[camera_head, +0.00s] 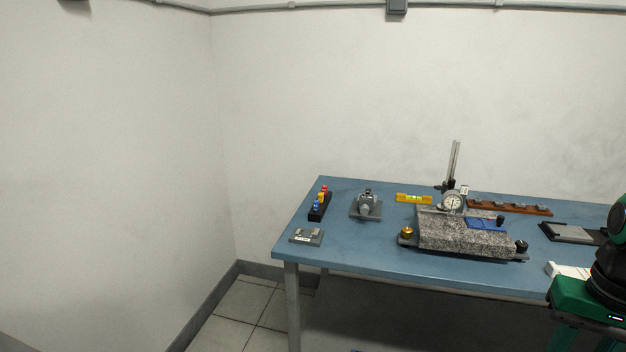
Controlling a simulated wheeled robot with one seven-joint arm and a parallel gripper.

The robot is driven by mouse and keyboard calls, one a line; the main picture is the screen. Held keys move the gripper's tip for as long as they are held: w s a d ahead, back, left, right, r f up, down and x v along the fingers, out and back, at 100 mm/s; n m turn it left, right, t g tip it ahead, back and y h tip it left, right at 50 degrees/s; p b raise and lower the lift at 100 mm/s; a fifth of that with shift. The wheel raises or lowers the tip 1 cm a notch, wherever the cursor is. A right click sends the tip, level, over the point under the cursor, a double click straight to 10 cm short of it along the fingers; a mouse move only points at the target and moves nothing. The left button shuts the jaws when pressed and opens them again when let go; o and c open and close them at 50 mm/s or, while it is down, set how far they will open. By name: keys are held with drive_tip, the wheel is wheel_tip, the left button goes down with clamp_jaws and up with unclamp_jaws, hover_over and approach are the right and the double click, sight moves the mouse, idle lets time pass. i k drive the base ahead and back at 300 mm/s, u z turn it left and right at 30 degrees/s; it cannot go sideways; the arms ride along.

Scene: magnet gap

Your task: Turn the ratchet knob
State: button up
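A small grey device (366,205) stands on a grey base on the blue table, left of the middle. A rounded grey knob-like end (365,210) faces the front of the table. It may be the ratchet knob, but it is too small to be certain. Part of my green and black body or arm shows at the right edge. I cannot make out my gripper or its fingers in this view. Nothing of mine is near the grey device.
The blue table (350,262) also holds a granite plate (460,238) with a dial gauge (453,201), a yellow level (413,198), a brown rack (510,207), a black holder (319,208) with coloured pieces and a grey block (306,236). Table is clear around the device.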

sight(365, 209)
drive_tip(key=u, duration=1.5)
drive_tip(key=k, duration=1.1)
drive_tip(key=z, duration=0.45)
drive_tip(key=i, duration=1.4)
drive_tip(key=u, duration=0.05)
